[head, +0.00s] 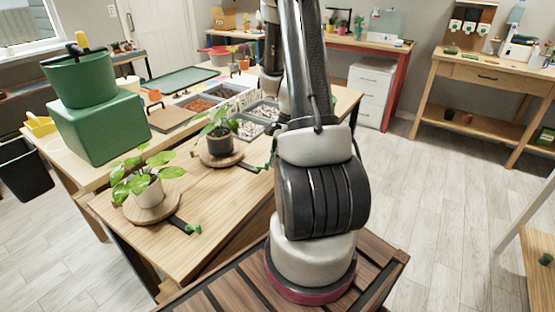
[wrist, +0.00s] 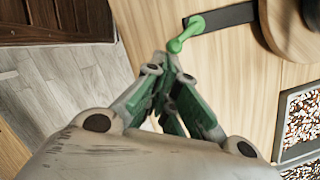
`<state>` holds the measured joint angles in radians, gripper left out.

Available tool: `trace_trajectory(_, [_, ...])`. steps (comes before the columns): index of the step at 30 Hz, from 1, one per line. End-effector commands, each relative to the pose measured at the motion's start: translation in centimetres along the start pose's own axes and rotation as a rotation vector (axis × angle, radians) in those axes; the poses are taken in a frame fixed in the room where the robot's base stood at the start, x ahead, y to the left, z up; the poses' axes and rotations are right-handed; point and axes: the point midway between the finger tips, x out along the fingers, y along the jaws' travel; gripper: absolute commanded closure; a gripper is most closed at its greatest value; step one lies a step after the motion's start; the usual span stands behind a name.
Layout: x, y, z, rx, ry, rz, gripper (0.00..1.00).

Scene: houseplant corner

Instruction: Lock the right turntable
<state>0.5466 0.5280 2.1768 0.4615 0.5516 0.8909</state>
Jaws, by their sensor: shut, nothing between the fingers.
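The right turntable (head: 233,160) is a round wooden disc on the table, holding a plant in a dark pot (head: 219,146). A black strip (head: 249,167) runs from it to a green lever (head: 267,167). In the wrist view, a disc edge (wrist: 284,32), a strip (wrist: 232,17) and a green lever (wrist: 186,33) show, apparently this same turntable. My gripper (wrist: 168,65) is shut and empty, with its tips just below the lever in that view. I cannot tell whether they touch it.
The left turntable (head: 136,213) holds a plant in a white pot (head: 148,190) and has its own green lever (head: 193,229). Pebble trays (wrist: 302,120) lie beside the right turntable. A green box (head: 100,137) stands at the back left.

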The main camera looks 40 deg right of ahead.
Motion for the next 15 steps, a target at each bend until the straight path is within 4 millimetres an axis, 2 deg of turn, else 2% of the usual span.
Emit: trace_trajectory(15, [0.18,-0.48,0.69,-0.001,0.0,0.0,1.0])
